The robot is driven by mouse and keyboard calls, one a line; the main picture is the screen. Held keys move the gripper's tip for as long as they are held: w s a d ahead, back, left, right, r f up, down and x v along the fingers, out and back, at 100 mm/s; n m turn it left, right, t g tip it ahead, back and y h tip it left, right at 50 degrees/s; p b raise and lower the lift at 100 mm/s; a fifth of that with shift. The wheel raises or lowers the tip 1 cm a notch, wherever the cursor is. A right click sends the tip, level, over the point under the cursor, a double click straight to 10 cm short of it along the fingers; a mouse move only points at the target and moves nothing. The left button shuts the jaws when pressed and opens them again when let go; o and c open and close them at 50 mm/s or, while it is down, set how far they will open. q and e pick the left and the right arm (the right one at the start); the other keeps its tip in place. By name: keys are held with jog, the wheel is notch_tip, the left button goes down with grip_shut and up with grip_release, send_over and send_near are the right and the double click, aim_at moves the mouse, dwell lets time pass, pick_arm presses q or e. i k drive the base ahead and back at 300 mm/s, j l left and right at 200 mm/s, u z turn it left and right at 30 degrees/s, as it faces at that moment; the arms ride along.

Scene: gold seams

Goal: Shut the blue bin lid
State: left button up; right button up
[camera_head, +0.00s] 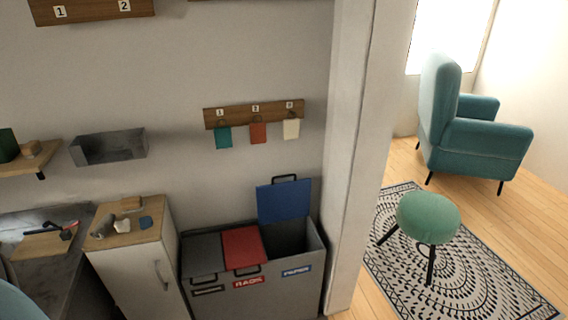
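The blue bin lid (285,201) stands open, upright against the wall, with a dark handle at its top edge. It belongs to the right compartment of a grey three-part bin (310,268), whose front there bears a blue label. The opening below the lid is dark inside. The red lid (242,247) in the middle and the grey lid (203,254) on the left lie shut. Neither of my grippers shows in the head view.
A white cabinet (138,268) with small items on top stands left of the bin. A white wall post (352,150) rises just right of it. Beyond are a green stool (428,216), patterned rug (465,275) and teal armchair (480,139). Tags hang from a wall rack (254,113).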

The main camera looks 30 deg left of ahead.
aim_at(279, 201)
jog(key=i+j+u, duration=0.3)
jog(key=i+u, duration=0.3)
jog(key=i, duration=0.15)
jog(key=i+l+u, duration=0.3)
jog(key=i, duration=0.2)
jog(key=i+l+u, duration=0.3)
jog(key=i, duration=0.25)
jog(key=i+l, duration=0.1)
jog(key=l, duration=0.2)
jog(key=i+l, duration=0.15)
jog(key=l+z, duration=0.05)
jog(key=l, duration=0.05)
